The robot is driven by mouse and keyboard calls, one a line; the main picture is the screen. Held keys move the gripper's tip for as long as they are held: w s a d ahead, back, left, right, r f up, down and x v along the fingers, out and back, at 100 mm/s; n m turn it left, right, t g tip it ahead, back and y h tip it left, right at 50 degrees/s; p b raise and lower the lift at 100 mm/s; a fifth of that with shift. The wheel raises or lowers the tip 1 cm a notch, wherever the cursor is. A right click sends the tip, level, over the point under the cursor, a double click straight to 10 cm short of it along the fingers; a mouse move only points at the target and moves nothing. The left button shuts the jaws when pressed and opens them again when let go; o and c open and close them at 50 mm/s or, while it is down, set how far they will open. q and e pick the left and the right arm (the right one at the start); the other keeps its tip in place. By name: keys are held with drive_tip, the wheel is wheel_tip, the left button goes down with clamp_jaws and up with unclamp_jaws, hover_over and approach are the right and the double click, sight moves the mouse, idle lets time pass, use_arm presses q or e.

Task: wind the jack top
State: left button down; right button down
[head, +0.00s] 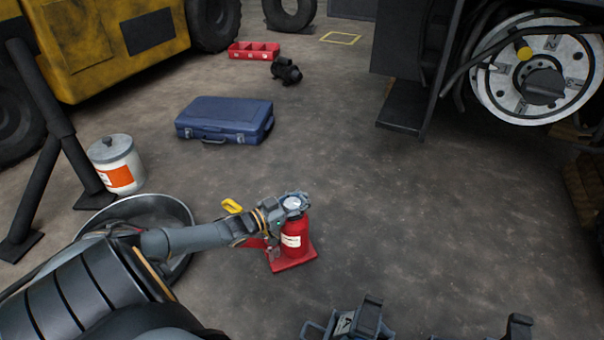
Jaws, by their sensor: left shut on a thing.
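The red bottle jack (291,243) stands upright on its red base plate on the floor, left of the picture's middle. Its pale round top (293,204) shows between the fingers of my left gripper (292,200). The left gripper reaches in from the left and is shut on the jack top. The fingers and wrist hide part of the jack's upper left side. My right gripper (445,318) shows only in part at the bottom edge, its two fingers wide apart with bare floor between them. It is away from the jack.
A yellow piece (232,206) shows behind my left wrist. A round metal pan (170,208) and a white tin (117,163) are at left. A blue case (225,119) and a red tray (254,50) lie farther back. The forklift's wheel hub (537,68) is upper right. The middle floor is clear.

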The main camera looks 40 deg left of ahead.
use_arm(q)
drive_tip(key=m+g+h+b, duration=0.1)
drive_tip(key=m+h+b, duration=0.1)
drive_tip(key=h+b, duration=0.1)
drive_tip(key=m+g+h+b, duration=0.2)
drive_tip(key=d+m+g+h+b, duration=0.1)
drive_tip(key=m+h+b, duration=0.1)
drive_tip(key=h+b, duration=0.1)
drive_tip(key=shift+s+f+g+h+b, duration=0.2)
drive_tip(key=shift+s+g+h+b, duration=0.1)
drive_tip(key=shift+s+g+b, duration=0.1)
drive_tip(key=shift+s+d+m+g+h+b, duration=0.1)
drive_tip(key=shift+d+m+g+h+b, duration=0.1)
drive_tip(key=shift+m+g+h+b, duration=0.25)
drive_tip(key=shift+s+d+r+m+g+h, duration=0.15)
drive_tip(key=shift+m+g+h, duration=0.25)
drive_tip(key=shift+m+g, duration=0.2)
drive_tip(key=shift+s+r+m+g+h, duration=0.1)
drive_tip(key=shift+m+g+h, duration=0.3)
drive_tip(key=shift+g, duration=0.25)
drive_tip(key=shift+s+d+r+m+g+h+b, duration=0.2)
drive_tip(key=shift+m+g+h, duration=0.25)
drive_tip(key=shift+m+g, duration=0.45)
drive_tip(key=shift+s+d+f+m+g+h+b, duration=0.2)
drive_tip(key=shift+m+g+h, duration=0.3)
drive_tip(key=shift+g, duration=0.6)
drive_tip(key=shift+s+a+r+m+g, duration=0.1)
drive_tip(key=shift+s+r+m+g, duration=0.05)
drive_tip(key=shift+m+g, duration=0.15)
